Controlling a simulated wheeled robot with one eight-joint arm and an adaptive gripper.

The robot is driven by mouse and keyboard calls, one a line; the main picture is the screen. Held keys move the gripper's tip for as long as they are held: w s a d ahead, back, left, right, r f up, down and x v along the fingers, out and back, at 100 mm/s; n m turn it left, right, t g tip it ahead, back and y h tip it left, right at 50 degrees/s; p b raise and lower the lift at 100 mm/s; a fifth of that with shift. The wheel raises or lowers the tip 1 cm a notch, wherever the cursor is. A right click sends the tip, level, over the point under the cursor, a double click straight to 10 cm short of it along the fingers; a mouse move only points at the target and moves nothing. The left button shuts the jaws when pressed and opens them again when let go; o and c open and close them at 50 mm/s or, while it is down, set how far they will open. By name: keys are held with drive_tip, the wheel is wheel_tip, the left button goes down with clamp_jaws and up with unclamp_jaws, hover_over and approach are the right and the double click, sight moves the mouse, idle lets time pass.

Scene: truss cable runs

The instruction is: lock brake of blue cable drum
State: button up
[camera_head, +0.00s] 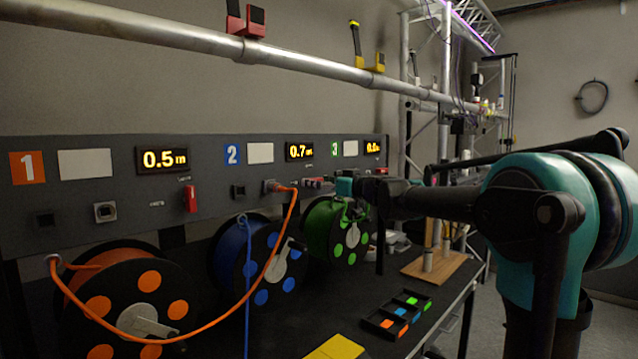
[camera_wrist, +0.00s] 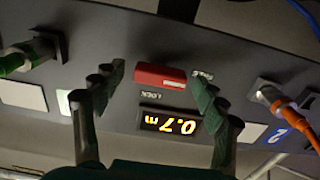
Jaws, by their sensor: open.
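The blue cable drum (camera_head: 230,258) sits under panel section 2, with blue dots on its black flange. In the wrist view a red brake lever (camera_wrist: 160,77) lies sideways on the grey panel, with LOCK and FREE labels close to it. The 0.7 m display (camera_wrist: 168,122), upside down there, is beside the lever. My gripper (camera_wrist: 158,74) is open, with one finger on each side of the lever; whether they touch it I cannot tell. In the head view my gripper (camera_head: 343,190) is at the panel between sections 2 and 3 and partly hides the controls.
An orange cable (camera_head: 278,250) runs from the orange drum (camera_head: 132,300) to a section 2 socket. A blue cable (camera_head: 247,300) hangs in front of the blue drum. The green drum (camera_head: 320,230) stands below my gripper. A metal rail (camera_head: 180,35) crosses above the panel.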

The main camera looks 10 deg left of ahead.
drive_tip(key=shift+c, duration=0.2)
drive_tip(key=c, duration=1.1)
drive_tip(key=shift+m, duration=0.3)
drive_tip(key=shift+w+d+r+m, duration=0.1)
drive_tip(key=shift+m, duration=4.2)
drive_tip(key=shift+w+d+r+m, duration=0.1)
drive_tip(key=shift+m, duration=4.2)
